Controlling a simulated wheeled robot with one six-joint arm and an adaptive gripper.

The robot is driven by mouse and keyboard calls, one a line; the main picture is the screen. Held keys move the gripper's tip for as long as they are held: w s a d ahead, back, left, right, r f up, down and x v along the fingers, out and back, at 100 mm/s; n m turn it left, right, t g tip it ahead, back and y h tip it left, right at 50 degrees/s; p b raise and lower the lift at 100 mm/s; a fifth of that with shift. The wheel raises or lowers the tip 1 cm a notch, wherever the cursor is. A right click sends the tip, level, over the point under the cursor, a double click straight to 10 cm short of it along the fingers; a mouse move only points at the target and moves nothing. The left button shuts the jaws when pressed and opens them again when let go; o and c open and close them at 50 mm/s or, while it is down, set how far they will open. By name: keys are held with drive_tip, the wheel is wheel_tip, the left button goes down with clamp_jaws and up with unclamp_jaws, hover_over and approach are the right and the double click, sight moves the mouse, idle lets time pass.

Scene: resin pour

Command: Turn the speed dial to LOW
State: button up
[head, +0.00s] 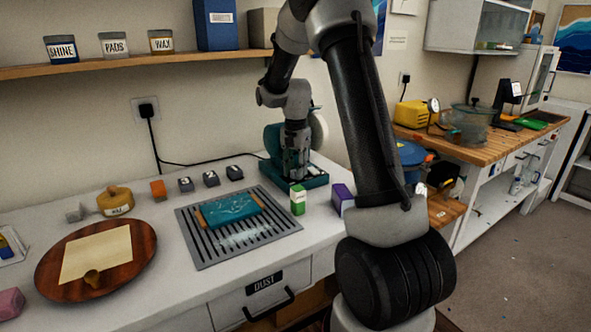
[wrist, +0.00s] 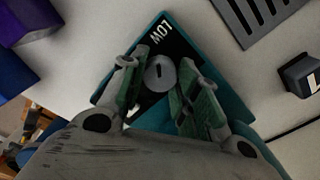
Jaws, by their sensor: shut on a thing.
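The speed dial (wrist: 160,75) is a small grey round knob on a black plate of the teal machine (head: 272,140). The word LOW is printed in white on that plate, beyond the knob in the wrist view. A small mark on the knob's face is too small to read surely. My gripper (wrist: 158,66) points down at the plate, its green-padded fingers on either side of the knob, shut on it. In the head view my gripper (head: 296,172) is at the machine's base, and it hides the dial there.
A green-and-white box (head: 298,200) and a purple box (head: 342,198) stand close in front of the machine. A slotted grey grate (head: 200,250) with a teal slab (head: 230,209) lies to the left. Several small dark blocks (head: 211,179) stand behind it.

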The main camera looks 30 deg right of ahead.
idle(0.4)
drive_tip(key=o, duration=1)
drive_tip(key=shift+o, duration=0.2)
